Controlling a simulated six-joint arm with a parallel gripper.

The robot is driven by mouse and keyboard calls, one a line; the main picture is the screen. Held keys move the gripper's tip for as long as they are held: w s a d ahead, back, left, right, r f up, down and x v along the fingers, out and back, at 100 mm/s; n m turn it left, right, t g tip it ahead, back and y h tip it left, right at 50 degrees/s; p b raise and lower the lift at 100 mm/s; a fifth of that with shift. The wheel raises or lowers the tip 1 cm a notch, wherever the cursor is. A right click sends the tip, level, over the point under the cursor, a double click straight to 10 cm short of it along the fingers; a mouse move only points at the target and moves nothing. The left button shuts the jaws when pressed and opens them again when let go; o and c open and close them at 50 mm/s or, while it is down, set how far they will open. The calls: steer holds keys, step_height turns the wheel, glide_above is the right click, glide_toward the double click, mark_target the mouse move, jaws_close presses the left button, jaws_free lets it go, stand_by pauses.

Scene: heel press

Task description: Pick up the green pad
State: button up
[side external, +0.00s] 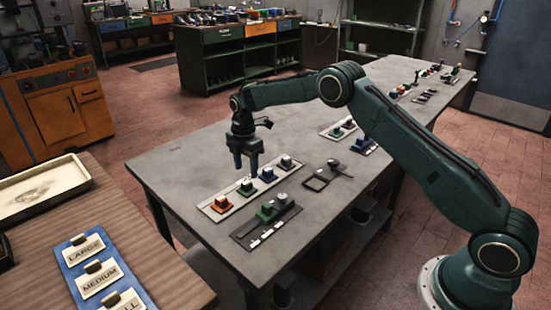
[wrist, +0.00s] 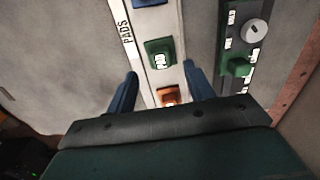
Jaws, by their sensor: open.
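The green pad (wrist: 160,53) is a small square block with a white label on the pale strip marked PADS. In the wrist view it lies just beyond my open fingertips, roughly centred between them. In the side view the green pad (side external: 246,188) sits on the strip between the orange and blue pads. My gripper (side external: 246,173) points down above the strip, open and empty.
An orange pad (wrist: 168,95) and a blue pad (side external: 267,175) flank the green one; a dark pad (side external: 287,163) stands at the strip's far end. Beside the strip is a dark plate with a green block (wrist: 238,65) and a silver knob (wrist: 256,32). The grey bench (side external: 175,170) is clear at left.

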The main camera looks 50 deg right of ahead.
mark_target(246, 182)
steer(key=shift+f, duration=0.1)
steer(key=shift+a+f, duration=0.2)
steer(key=shift+f, duration=2.3)
steer(key=c, duration=1.1)
